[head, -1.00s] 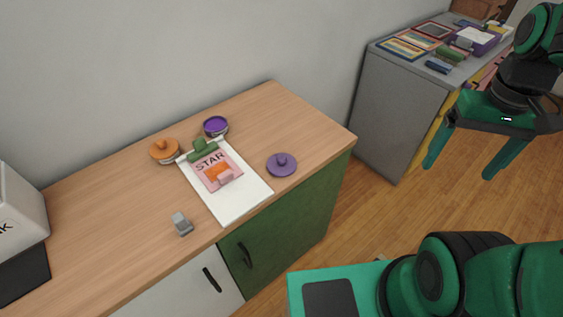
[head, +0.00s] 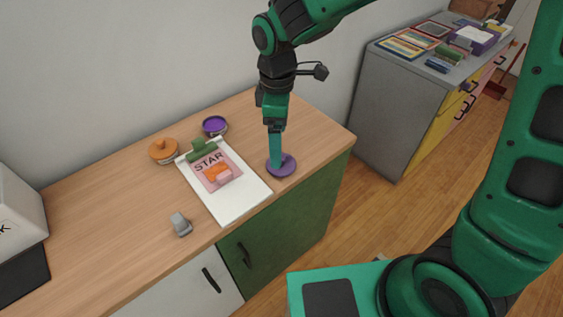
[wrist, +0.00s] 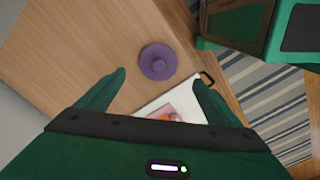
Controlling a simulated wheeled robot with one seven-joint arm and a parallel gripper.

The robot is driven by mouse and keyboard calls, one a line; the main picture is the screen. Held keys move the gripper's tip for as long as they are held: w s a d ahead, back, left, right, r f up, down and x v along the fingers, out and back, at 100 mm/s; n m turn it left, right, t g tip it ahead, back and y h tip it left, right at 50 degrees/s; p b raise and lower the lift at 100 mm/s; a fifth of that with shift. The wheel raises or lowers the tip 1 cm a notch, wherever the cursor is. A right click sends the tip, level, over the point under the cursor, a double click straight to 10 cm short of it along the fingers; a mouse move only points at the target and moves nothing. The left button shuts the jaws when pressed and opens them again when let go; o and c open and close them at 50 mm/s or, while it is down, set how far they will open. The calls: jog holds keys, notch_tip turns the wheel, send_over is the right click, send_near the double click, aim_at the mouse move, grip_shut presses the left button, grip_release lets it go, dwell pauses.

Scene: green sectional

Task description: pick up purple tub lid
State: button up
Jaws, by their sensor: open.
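The purple tub lid (head: 287,169) is a flat round disc with a knob on top. It lies on the wooden counter (head: 110,205) near the front right edge, right of the white clipboard. In the wrist view the lid (wrist: 158,62) lies beyond the fingertips, roughly centred between them. My gripper (head: 276,162) points down at the lid in the head view, and its fingers overlap part of it. In the wrist view my gripper (wrist: 158,80) is open, with nothing between the fingers. Whether a finger touches the lid cannot be told.
A clipboard (head: 240,201) with a green clip and a STAR card lies beside the lid. A purple-topped tub (head: 215,125), an orange-lidded tub (head: 163,150) and a small grey object (head: 181,224) also stand on the counter. A grey cabinet (head: 398,120) stands to the right.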

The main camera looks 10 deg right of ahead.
jog(key=shift+w+d+f, duration=0.15)
jog(key=shift+d+f, duration=0.05)
jog(key=shift+f, duration=1.75)
jog(key=shift+w+d+f, duration=0.1)
jog(key=shift+d+f, duration=0.05)
jog(key=shift+f, duration=1.75)
jog(key=shift+c, duration=0.6)
jog(key=c, duration=1)
